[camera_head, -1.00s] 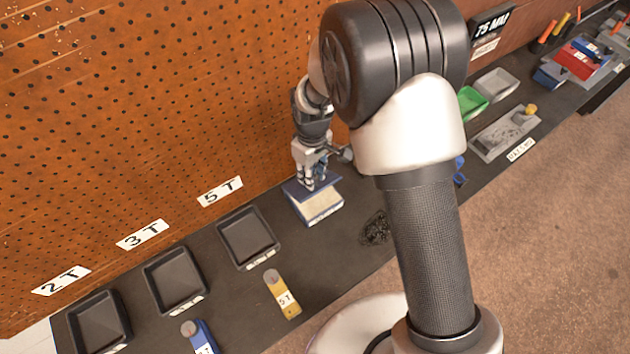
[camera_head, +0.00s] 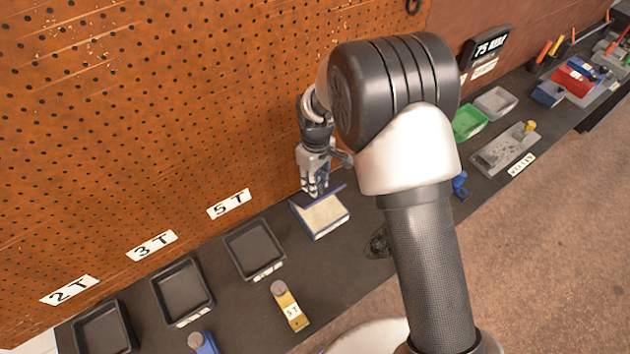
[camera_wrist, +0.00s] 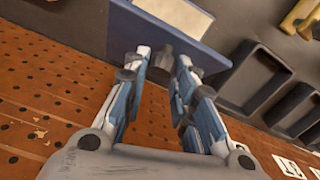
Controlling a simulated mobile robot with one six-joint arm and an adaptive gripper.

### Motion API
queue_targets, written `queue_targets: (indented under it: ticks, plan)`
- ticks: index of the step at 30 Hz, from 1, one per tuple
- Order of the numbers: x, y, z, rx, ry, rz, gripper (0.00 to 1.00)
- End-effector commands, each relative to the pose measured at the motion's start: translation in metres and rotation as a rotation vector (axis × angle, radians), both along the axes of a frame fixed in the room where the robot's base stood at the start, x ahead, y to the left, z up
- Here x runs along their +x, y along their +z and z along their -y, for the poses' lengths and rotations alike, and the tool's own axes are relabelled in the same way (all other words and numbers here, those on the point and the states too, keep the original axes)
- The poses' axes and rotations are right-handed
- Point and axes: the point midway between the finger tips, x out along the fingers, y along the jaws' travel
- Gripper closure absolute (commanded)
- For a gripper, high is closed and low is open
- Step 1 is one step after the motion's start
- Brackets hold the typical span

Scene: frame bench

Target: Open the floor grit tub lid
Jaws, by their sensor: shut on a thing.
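The grit tub (camera_head: 333,226) stands on the dark bench against the pegboard, with pale tan grit (camera_head: 322,214) showing inside. Its blue lid (camera_head: 305,201) is raised and tilted up along the pegboard side. My gripper (camera_head: 315,193) is at the lid, just behind the tub. In the wrist view, the fingers (camera_wrist: 160,75) are shut around a dark knob (camera_wrist: 160,58) on the blue lid (camera_wrist: 120,30). The tan grit (camera_wrist: 178,14) shows beyond the lid's edge. The lid's hinge is hidden.
Black trays (camera_head: 254,249) labelled 2 T, 3 T and 5 T stand left of the tub. A yellow 5 T tool (camera_head: 289,305) lies in front. Green (camera_head: 468,122) and grey (camera_head: 495,102) trays stand to the right. The pegboard (camera_head: 200,110) is close behind my gripper.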

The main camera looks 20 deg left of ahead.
Motion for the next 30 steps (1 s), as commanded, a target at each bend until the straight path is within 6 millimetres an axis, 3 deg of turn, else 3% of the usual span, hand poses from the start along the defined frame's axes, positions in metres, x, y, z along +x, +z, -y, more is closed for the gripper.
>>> queue_targets:
  ticks: [1,28,29,30]
  plan:
    - [0.008,0.0007,-0.0037,0.013,0.002,0.025,1.0]
    - [0.0083,0.0004,-0.003,0.012,0.003,0.024,1.0]
    - [0.0083,0.0004,-0.003,0.012,0.003,0.024,0.74]
    - [0.0086,0.0005,-0.003,0.011,0.003,0.025,0.72]
